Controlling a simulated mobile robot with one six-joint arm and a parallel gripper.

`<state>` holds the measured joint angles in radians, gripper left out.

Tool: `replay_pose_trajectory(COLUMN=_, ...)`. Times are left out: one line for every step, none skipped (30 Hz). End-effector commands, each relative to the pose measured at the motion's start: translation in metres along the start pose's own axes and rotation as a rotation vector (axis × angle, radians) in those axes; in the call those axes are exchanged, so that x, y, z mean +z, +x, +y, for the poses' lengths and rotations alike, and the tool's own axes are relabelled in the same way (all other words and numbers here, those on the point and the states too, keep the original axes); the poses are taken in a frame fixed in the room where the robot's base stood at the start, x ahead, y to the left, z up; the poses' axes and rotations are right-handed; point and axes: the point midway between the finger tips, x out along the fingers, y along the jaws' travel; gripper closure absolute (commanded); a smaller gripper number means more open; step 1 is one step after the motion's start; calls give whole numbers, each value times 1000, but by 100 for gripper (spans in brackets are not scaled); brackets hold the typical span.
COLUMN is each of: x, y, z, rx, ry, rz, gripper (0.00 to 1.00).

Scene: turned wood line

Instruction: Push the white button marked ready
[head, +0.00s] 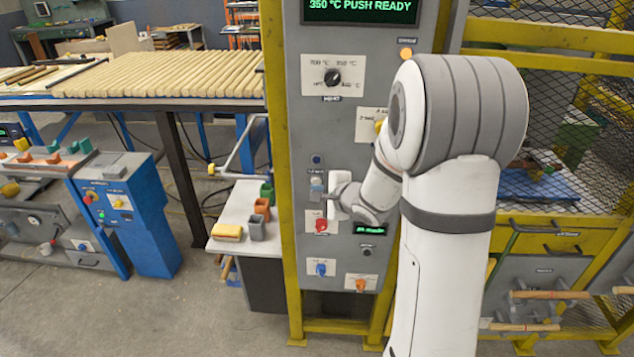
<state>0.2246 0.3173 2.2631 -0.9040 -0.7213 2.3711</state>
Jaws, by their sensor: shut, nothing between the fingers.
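A grey control panel (308,120) stands upright in a yellow frame. Its top display (360,8) reads "350 °C PUSH READY" in green. My gripper (327,199) is shut and empty, close in front of the panel's lower middle. I cannot tell whether it touches the panel. A small pale knob or button (316,185) shows just left of my gripper; its label is too small to read. I cannot make out a white button marked ready; my gripper and arm hide part of the panel there. A small green display (371,229) sits below right of my gripper.
The panel also carries a black rotary knob (332,77), a red button (321,225), a blue knob (321,269) and an orange knob (360,285). A white side table (236,207) with small coloured bins stands left. Yellow mesh fencing (575,60) is at right.

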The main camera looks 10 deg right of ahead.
Motion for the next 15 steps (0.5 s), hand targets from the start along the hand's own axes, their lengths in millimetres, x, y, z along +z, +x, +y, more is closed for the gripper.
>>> replay_pose_trajectory(x=0, y=0, z=-2, rx=0, ry=1, rz=0, gripper=100)
replay_pose_trajectory(x=-1, y=1, z=-3, rx=0, ry=1, rz=0, gripper=100)
replay_pose_trajectory(x=-1, y=1, z=-4, rx=0, ry=2, rz=0, gripper=100)
replay_pose_trajectory(x=-2, y=2, z=-4, rx=0, ry=2, rz=0, gripper=100)
replay_pose_trajectory(x=-2, y=3, z=-4, rx=1, ry=2, rz=0, gripper=100)
replay_pose_trajectory(x=-3, y=3, z=-5, rx=1, ry=1, rz=0, gripper=100)
replay_pose_trajectory(x=-3, y=4, z=-5, rx=1, ry=1, rz=0, gripper=100)
replay_pose_trajectory(x=-3, y=4, z=-5, rx=1, ry=0, rz=0, gripper=100)
replay_pose_trajectory(x=-4, y=5, z=-4, rx=0, ry=0, rz=0, gripper=100)
replay_pose_trajectory(x=-4, y=5, z=-4, rx=0, ry=0, rz=0, gripper=100)
replay_pose_trajectory(x=-4, y=5, z=-4, rx=0, ry=0, rz=0, gripper=100)
replay_pose_trajectory(x=-4, y=5, z=-4, rx=0, ry=0, rz=0, gripper=100)
replay_pose_trajectory(x=-4, y=5, z=-4, rx=0, ry=0, rz=0, gripper=100)
replay_pose_trajectory(x=-4, y=5, z=-4, rx=0, ry=0, rz=0, gripper=100)
replay_pose_trajectory(x=-4, y=5, z=-4, rx=0, ry=0, rz=0, gripper=100)
